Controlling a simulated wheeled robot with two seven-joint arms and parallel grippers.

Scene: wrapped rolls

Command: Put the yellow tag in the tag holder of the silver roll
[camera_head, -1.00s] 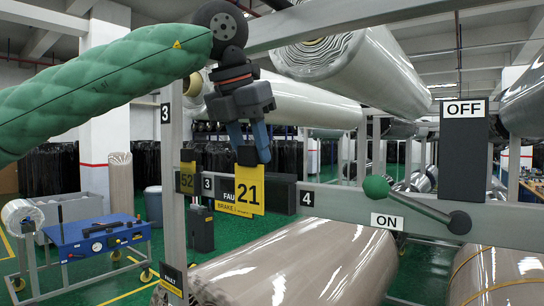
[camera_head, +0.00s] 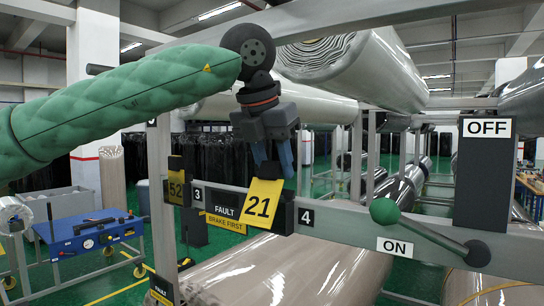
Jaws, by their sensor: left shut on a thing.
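The yellow tag (camera_head: 262,204) reads "21" and leans slightly to the right. The tag hangs in front of the grey rail, between the FAULT sign (camera_head: 226,210) and the number 4 label (camera_head: 306,217). A black holder (camera_head: 286,217) on the rail shows beside and partly behind the tag; I cannot tell whether they touch. A shiny silver-grey roll (camera_head: 385,70) lies above, and a beige-grey wrapped roll (camera_head: 310,272) lies below. My right gripper is not in view.
Another yellow tag (camera_head: 176,187), reading "52", sits in a black holder at the left. A lever with a green knob (camera_head: 384,211) sticks out by the ON label (camera_head: 391,246). A dark OFF post (camera_head: 484,180) stands at the right. A blue cart (camera_head: 88,238) is at the far left.

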